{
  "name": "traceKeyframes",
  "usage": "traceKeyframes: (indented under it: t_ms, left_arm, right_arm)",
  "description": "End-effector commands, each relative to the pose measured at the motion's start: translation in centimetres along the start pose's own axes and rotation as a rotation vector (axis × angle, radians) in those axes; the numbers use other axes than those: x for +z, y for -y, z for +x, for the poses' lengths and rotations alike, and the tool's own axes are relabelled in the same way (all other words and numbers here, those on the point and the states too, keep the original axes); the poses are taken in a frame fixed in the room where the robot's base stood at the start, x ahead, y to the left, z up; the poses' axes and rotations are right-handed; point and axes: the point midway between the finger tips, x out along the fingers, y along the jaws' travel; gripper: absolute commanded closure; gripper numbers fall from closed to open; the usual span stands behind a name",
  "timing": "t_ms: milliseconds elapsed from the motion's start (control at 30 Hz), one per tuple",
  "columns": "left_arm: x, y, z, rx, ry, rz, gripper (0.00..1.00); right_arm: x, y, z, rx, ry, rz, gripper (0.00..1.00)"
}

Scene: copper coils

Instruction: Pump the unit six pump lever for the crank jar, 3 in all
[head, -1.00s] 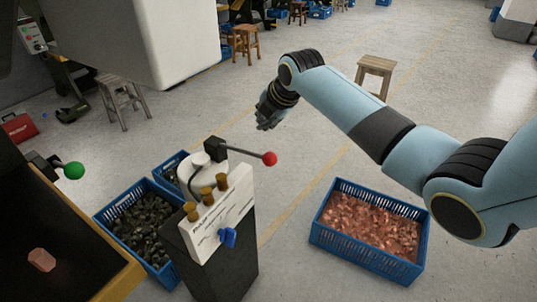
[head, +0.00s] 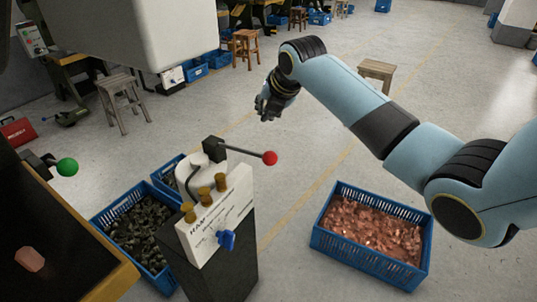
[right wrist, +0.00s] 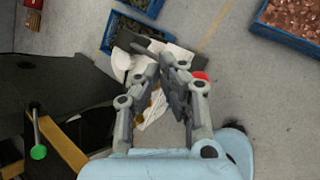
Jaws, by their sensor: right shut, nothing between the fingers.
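The pump unit (head: 222,205) is a white-faced box on a dark pedestal with brass knobs and a blue handle. Its dark lever (head: 240,151) points right and ends in a red ball (head: 269,158). My right gripper (head: 266,112) is above and beyond the lever in the head view, apart from it. In the right wrist view the gripper (right wrist: 172,62) is shut and empty, with the white pump unit (right wrist: 165,108) below it. The red ball (right wrist: 201,76) is partly hidden behind a finger. I see no jar. My left gripper is not in view.
A blue crate of copper pieces (head: 318,243) stands at right. A blue crate of dark pieces (head: 160,283) stands left of the pump. A dark bench with a yellow edge (head: 117,281) and a green-ball lever (head: 67,167) is at left. Stools stand farther back.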

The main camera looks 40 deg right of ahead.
Motion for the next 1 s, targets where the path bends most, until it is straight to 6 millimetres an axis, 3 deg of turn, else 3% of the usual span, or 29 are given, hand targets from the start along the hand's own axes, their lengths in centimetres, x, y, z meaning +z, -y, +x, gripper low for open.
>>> traceKeyframes:
  t_ms: [367, 600, 1000]
  left_arm:
    - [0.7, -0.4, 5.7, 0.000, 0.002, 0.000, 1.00]
    - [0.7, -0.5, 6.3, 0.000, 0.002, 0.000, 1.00]
    - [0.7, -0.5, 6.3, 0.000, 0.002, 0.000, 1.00]
  right_arm:
    - [-3.0, 2.9, 4.1, -0.001, -0.002, 0.000, 1.00]
    - [-3.9, 3.8, 5.3, 0.000, -0.001, 0.001, 1.00]
    - [-4.0, 3.9, 5.4, 0.000, -0.001, 0.001, 1.00]
